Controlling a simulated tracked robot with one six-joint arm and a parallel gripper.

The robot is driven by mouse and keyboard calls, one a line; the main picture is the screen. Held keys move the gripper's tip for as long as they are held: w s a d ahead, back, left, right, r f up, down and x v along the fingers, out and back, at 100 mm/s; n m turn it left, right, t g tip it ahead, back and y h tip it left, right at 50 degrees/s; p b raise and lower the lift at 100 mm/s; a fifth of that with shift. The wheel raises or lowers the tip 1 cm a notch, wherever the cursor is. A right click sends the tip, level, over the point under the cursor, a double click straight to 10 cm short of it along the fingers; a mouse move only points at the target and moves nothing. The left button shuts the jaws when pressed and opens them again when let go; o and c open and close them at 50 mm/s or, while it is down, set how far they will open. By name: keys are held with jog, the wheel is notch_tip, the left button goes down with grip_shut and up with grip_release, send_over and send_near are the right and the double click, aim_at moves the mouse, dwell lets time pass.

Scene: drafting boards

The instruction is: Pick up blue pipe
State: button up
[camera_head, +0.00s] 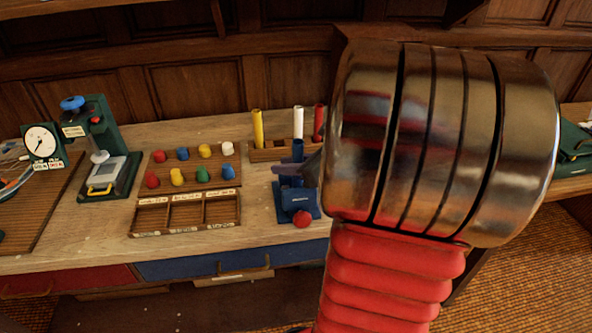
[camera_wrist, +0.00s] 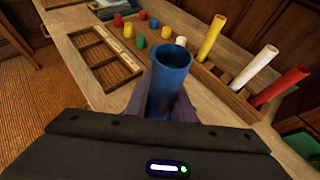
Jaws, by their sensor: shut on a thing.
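The blue pipe (camera_wrist: 170,85) stands upright in the middle of the wrist view, its open top facing the camera. My gripper (camera_wrist: 163,106) is shut on it, with a dark finger on either side. In the head view the blue pipe (camera_head: 298,150) shows just left of my large metal wrist, and my gripper (camera_head: 298,169) reaches it from the right. Below it is a blue fixture (camera_head: 296,200) with a red knob (camera_head: 302,219).
A wooden rack (camera_head: 268,152) behind holds yellow (camera_head: 258,127), white (camera_head: 298,122) and red (camera_head: 319,119) pipes close by. Left are a board of coloured pegs (camera_head: 192,168), a three-compartment tray (camera_head: 186,214) and a green press (camera_head: 112,150). Bare tabletop lies around the fixture.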

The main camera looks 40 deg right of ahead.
grip_shut()
notch_tip(320, 180, up, 18)
dwell(0.7)
dwell(0.5)
